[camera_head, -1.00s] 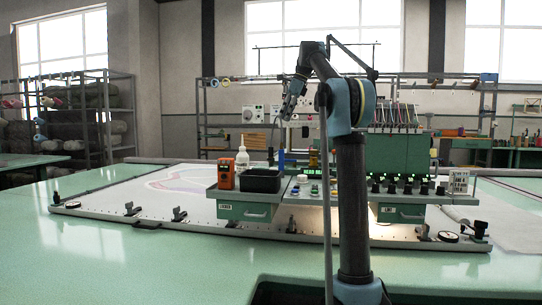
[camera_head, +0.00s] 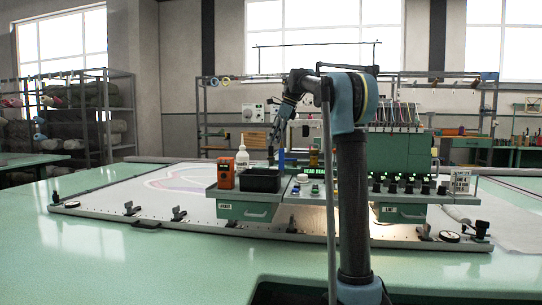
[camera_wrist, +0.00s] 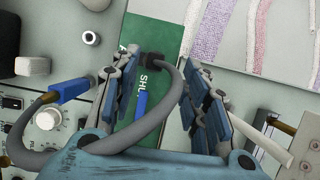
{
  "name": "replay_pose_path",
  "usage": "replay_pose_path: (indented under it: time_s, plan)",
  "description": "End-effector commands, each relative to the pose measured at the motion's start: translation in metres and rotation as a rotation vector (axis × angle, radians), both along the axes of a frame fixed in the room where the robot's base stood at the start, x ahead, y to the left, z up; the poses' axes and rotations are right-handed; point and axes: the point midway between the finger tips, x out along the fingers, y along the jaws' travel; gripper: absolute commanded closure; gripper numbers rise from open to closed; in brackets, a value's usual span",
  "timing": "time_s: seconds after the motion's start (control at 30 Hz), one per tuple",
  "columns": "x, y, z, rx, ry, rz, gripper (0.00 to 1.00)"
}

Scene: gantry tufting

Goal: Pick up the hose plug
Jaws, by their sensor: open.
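My gripper (camera_wrist: 160,78) is open, its two fingers spread on either side of a green plate with white lettering. A grey hose (camera_wrist: 172,100) curves between the fingers and ends at a black fitting (camera_wrist: 150,62) near the left finger. A blue piece (camera_wrist: 141,104) lies under the hose loop. In the head view my gripper (camera_head: 273,148) hangs above the console, too small for detail.
A black bin (camera_head: 261,180), an orange device (camera_head: 226,173) and a white bottle (camera_head: 242,157) stand left of my gripper. Several knobs (camera_head: 408,187) line the console's right side. In the wrist view a control panel with dials (camera_wrist: 47,118) is at left, and tufted fabric (camera_wrist: 250,30) at upper right.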

Motion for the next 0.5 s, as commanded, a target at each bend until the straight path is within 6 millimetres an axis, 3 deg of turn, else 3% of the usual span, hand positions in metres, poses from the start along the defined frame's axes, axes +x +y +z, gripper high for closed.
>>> replay_pose_path:
  time_s: [0.23, 0.5]
  plan:
    - [-0.001, 0.006, -0.015, 0.0, 0.001, 0.001, 0.58]
    - [-0.001, 0.019, -0.047, 0.0, 0.0, 0.003, 0.58]
